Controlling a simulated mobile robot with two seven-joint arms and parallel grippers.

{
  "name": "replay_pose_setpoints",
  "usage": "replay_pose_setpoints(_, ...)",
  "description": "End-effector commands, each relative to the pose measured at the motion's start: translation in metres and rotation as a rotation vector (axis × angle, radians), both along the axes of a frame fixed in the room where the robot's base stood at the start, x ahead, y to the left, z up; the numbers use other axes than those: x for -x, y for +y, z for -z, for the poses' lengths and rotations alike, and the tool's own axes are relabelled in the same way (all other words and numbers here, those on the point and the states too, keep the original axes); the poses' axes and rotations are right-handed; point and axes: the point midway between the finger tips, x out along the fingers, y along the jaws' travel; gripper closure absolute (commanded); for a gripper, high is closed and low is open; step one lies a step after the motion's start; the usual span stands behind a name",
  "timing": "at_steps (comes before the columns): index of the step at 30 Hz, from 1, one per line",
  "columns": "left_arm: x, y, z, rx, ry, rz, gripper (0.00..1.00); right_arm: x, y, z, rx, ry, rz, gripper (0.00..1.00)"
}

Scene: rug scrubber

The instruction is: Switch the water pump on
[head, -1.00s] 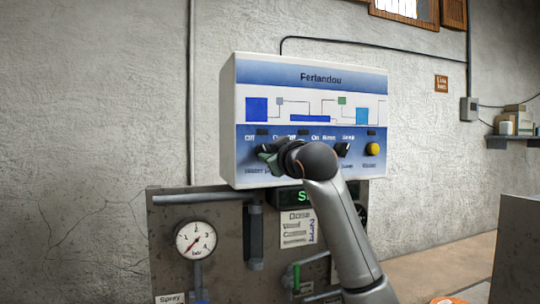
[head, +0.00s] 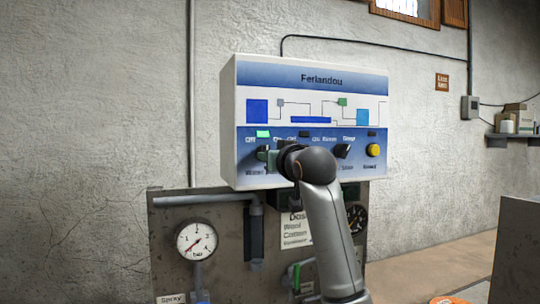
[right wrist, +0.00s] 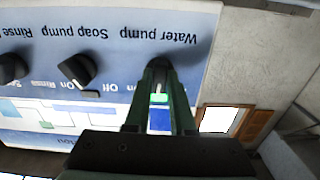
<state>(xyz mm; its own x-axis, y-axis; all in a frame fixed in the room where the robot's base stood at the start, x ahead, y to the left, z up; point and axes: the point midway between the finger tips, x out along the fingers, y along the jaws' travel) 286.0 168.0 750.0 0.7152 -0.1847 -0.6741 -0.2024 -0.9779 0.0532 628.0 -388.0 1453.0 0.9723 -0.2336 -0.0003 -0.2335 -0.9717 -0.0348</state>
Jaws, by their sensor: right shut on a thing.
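The control panel (head: 310,97), a white box with blue bands and the name "Ferlandou", hangs on the wall in the head view. My right gripper (head: 262,156) is at its leftmost knob, largely hiding it there. In the right wrist view, my right gripper's fingers (right wrist: 160,72) are closed around the black water pump knob (right wrist: 159,62), under the upside-down label "Water pump". The small lamp (head: 263,134) above this knob is lit green, and it also shows between the fingers in the right wrist view (right wrist: 158,98). My left gripper is out of view.
The soap pump knob (right wrist: 77,70) is beside the gripper. A yellow button (head: 373,150) is at the panel's right. Below stands a grey metal board with a pressure gauge (head: 196,241) and pipes. A wall shelf (head: 512,141) is at far right.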

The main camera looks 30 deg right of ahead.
Motion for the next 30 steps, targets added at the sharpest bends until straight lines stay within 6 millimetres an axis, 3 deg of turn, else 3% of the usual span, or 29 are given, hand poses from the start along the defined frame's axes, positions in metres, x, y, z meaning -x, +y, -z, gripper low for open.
replay_pose_setpoints(15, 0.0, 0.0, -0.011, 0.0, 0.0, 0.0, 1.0, -0.001, 0.002, -0.001, -0.387, -0.093, -0.001, 1.0)
replay_pose_setpoints(30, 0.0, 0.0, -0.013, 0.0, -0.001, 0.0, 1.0, 0.0, 0.002, -0.001, -0.492, -0.119, 0.0, 1.0)
